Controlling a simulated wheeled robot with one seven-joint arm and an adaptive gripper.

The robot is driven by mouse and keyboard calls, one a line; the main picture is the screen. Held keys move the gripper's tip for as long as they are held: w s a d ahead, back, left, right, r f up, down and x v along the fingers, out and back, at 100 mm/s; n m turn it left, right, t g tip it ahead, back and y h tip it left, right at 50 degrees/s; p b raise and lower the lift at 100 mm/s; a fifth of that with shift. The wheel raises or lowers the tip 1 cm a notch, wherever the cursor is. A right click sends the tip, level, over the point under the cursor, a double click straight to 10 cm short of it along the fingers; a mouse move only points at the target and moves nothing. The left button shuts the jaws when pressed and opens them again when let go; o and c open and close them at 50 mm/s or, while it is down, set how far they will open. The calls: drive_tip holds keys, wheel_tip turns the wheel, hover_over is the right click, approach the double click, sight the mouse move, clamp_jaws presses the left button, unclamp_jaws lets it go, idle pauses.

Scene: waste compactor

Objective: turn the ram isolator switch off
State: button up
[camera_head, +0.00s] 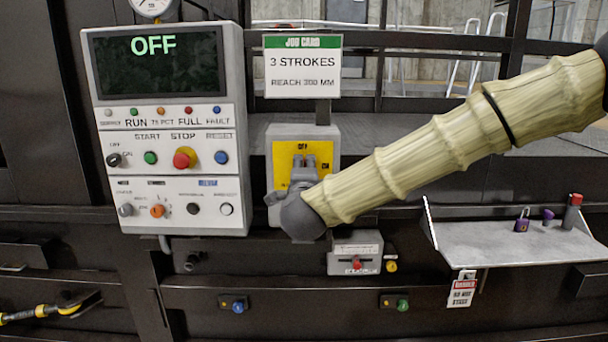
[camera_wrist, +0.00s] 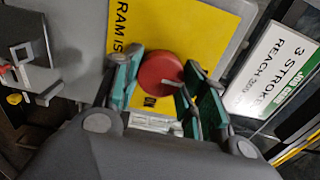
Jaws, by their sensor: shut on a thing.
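The ram isolator is a grey box with a yellow plate (camera_head: 322,153), right of the control panel in the head view. Its "OFF" mark is at the top and "ON" at the right. In the wrist view the yellow plate (camera_wrist: 205,25) reads "RAM IS". A round red knob (camera_wrist: 158,70) with a pale pointer line sits on the plate. My gripper (camera_wrist: 158,84) is shut on the knob, with teal finger pads on either side. In the head view my gripper (camera_head: 304,168) covers the knob, so its setting there is hidden.
The control panel (camera_head: 240,130) stands close left, its screen showing "OFF". A job card (camera_head: 302,66) hangs just above the isolator. A small grey box with a red button (camera_head: 355,252) is below. A shelf (camera_head: 490,245) with a padlock (camera_head: 522,222) juts out at right.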

idle(0.3)
drive_tip(key=o, duration=1)
drive_tip(key=shift+s, duration=0.1)
drive_tip(key=s, duration=1.1)
drive_tip(key=shift+s, duration=0.4)
